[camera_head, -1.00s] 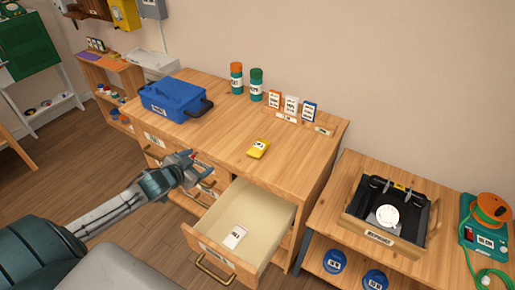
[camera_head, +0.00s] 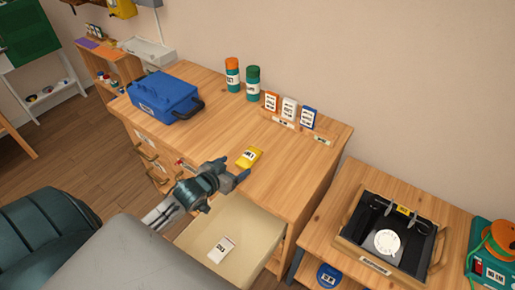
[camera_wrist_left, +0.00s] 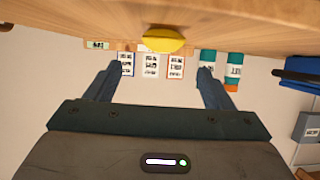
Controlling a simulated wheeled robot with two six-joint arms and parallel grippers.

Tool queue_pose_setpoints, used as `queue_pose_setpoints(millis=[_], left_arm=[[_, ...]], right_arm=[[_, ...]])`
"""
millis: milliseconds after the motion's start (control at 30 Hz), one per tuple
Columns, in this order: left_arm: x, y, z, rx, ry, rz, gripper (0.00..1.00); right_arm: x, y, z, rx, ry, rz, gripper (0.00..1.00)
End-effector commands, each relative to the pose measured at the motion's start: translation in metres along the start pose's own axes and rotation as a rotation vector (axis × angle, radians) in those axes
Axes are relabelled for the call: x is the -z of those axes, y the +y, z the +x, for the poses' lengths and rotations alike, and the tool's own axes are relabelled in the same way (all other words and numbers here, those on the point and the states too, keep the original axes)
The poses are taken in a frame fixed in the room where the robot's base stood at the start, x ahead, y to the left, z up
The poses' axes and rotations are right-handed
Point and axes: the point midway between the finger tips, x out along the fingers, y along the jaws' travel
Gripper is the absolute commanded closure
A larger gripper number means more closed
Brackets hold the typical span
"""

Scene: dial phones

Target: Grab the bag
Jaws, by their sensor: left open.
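A small yellow labelled packet (camera_head: 249,157), which looks like the bag, lies on the desk top near its front edge. In the left wrist view the yellow packet (camera_wrist_left: 163,40) shows beyond the fingers, between them from side to side. My left gripper (camera_head: 240,174) is at the desk's front edge, just short of the packet, above the back of the open drawer. Its two fingers (camera_wrist_left: 160,72) are apart with nothing between them. A white labelled packet (camera_head: 221,249) lies in the drawer. My right gripper is out of view.
The open drawer (camera_head: 262,228) juts out below my left arm. A blue case (camera_head: 163,95) stands on the desk's left. Two bottles (camera_head: 243,80) and several small boxes (camera_head: 289,108) line the back. A lower table with a dial phone box (camera_head: 345,248) stands at right.

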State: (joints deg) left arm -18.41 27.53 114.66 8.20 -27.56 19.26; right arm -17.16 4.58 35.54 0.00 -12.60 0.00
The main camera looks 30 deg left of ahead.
Motion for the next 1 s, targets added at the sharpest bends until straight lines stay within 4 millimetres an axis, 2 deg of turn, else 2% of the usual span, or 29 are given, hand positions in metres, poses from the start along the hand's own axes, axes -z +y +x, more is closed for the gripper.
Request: queue_pose_setpoints(millis=[300, 567, 833, 1000], left_arm=[[0.001, 0.000, 0.043, 0.002, 0.001, -0.005, 0.24], [0.001, -0.001, 0.063, 0.000, 0.001, -0.004, 0.24], [0.000, -0.003, 0.099, 0.001, 0.000, -0.004, 0.24], [-0.001, -0.003, 0.108, 0.000, 0.000, -0.003, 0.24]], right_arm=[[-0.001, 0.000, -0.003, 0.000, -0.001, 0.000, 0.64], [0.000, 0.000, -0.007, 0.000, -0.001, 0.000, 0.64], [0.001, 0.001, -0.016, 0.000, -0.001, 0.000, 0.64], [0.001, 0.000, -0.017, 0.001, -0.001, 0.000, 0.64]])
